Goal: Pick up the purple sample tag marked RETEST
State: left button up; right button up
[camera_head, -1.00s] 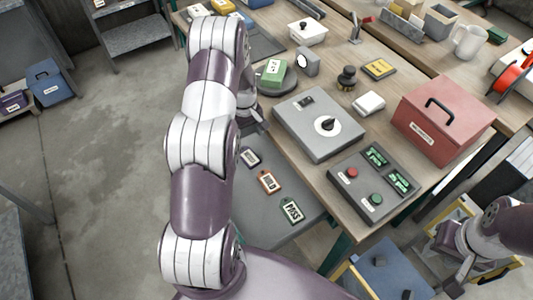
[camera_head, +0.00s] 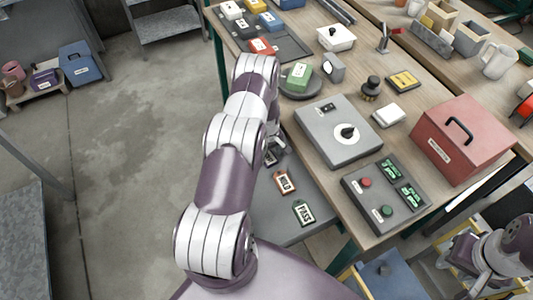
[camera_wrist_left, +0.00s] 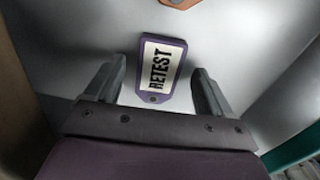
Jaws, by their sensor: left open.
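The purple RETEST tag (camera_wrist_left: 153,82) lies flat on a grey surface in the left wrist view, its white label facing up. My left gripper (camera_wrist_left: 158,76) is open, with one finger on each side of the tag and a gap to both. In the head view the left gripper (camera_head: 274,152) is over the tag and mostly hides it. The orange HOLD tag (camera_head: 285,183) and green PASS tag (camera_head: 303,213) lie beside it on the low grey shelf (camera_head: 283,225). My right gripper (camera_head: 466,262) is at the lower right, away from the tags; its jaws are unclear.
A wooden bench (camera_head: 302,145) rises right of the shelf. It holds a grey dial box (camera_head: 335,148), a button panel (camera_head: 362,203), a red case (camera_head: 462,150) and a green block (camera_head: 297,76) on a dark round base. Open floor (camera_head: 120,190) lies left of my arm.

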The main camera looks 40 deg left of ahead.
pick_arm(q)
jog(key=shift+w+f, duration=0.1)
jog(key=shift+f, duration=0.25)
jog(key=c, duration=1.1)
jog(key=shift+r, duration=0.1)
